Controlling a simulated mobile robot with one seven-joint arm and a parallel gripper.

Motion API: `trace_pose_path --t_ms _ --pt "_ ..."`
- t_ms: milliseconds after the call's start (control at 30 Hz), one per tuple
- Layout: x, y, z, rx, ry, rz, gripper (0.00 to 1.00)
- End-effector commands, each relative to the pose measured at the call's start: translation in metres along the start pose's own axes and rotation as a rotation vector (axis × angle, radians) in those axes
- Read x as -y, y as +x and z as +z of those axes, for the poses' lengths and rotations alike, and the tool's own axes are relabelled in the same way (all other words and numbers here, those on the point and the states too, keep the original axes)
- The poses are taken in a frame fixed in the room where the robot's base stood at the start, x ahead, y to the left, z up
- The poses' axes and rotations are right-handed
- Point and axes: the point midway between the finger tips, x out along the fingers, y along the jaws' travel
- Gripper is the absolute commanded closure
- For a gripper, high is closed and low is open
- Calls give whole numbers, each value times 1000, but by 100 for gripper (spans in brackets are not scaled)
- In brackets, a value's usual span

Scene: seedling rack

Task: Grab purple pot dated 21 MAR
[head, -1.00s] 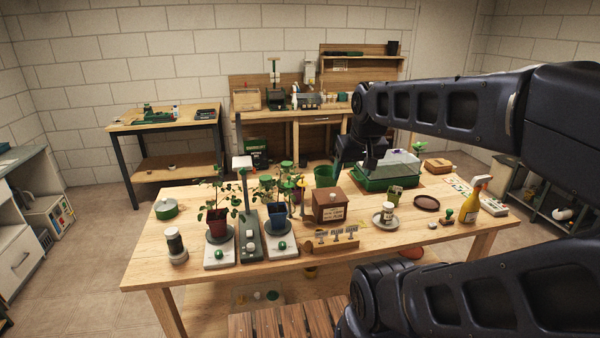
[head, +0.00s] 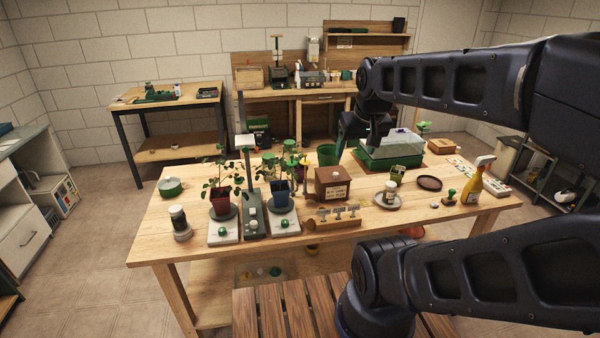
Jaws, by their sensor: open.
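I cannot make out a purple pot or a date 21 MAR in the head view. A small purple spot (head: 401,131) shows at the clear lid of the green propagator tray (head: 372,163); what it is I cannot tell. A dark red pot (head: 220,198) and a blue pot (head: 281,188) hold leafy plants, each on a white scale-like stand. My gripper (head: 361,142) is open and appears empty, pointing down above the back of the table, between the green bucket (head: 328,154) and the propagator in the picture.
A brown box (head: 332,187), small sign holder (head: 334,216), jar on a saucer (head: 390,193), brown dish (head: 429,183) and yellow spray bottle (head: 471,186) crowd the wooden table (head: 165,236). A slatted wooden surface (head: 285,310) lies in front.

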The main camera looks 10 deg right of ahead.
Motion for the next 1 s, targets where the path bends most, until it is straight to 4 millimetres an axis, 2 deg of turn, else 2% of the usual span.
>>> trace_pose_path --t_ms 167,233,533,667,800,1000 --pt "0 0 0 0 0 0 29" --pt "0 0 0 0 0 0 15" --pt "0 -2 -1 -1 0 0 15" --pt "0 -17 -8 -4 0 0 15" --pt "0 -50 -22 -6 0 0 15" --pt "2 -52 -49 24 -91 7 15"
